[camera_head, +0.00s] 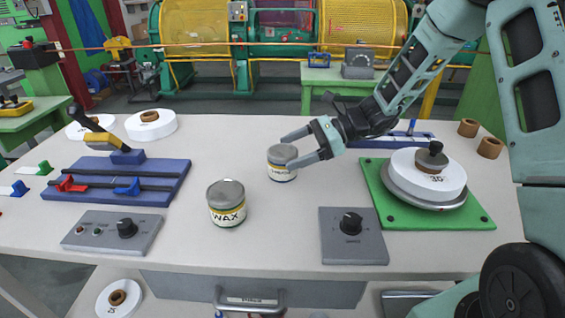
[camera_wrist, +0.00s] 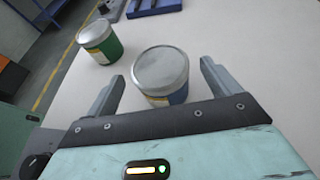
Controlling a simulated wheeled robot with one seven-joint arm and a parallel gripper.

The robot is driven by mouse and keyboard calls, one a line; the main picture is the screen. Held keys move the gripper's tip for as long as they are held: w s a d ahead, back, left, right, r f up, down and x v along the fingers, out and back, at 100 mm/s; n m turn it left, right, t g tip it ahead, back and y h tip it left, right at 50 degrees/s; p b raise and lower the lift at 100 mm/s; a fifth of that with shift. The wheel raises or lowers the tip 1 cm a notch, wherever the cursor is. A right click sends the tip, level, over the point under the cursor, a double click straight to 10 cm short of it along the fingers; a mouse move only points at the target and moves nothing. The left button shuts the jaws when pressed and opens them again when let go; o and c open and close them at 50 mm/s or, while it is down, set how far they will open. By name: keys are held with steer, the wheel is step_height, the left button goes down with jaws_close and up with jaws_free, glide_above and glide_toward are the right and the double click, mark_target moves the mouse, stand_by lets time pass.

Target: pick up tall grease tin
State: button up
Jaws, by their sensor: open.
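A round tin (camera_head: 281,172) with a grey lid, pale label and blue lower body stands upright on the table; its label is too small to read surely. In the wrist view this tin (camera_wrist: 162,72) lies between the two fingers, with lid and part of the yellow label showing. My gripper (camera_head: 287,151) is open around its top, coming from the right; I cannot tell whether a finger touches it. A second tin marked WAX (camera_head: 226,206), green at the bottom, stands nearer and to the left. It also shows in the wrist view (camera_wrist: 101,42), outside the fingers.
A grey knob box (camera_head: 352,246) sits at the front right, and a green plate (camera_head: 455,217) bears a white spool. A blue fixture (camera_head: 90,180) and a control box (camera_head: 112,232) are at left. The tabletop around the two tins is clear.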

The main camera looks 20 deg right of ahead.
steer(key=x, duration=0.3)
steer(key=shift+a, duration=0.1)
steer(key=shift+c, duration=0.3)
steer(key=c, duration=1.2)
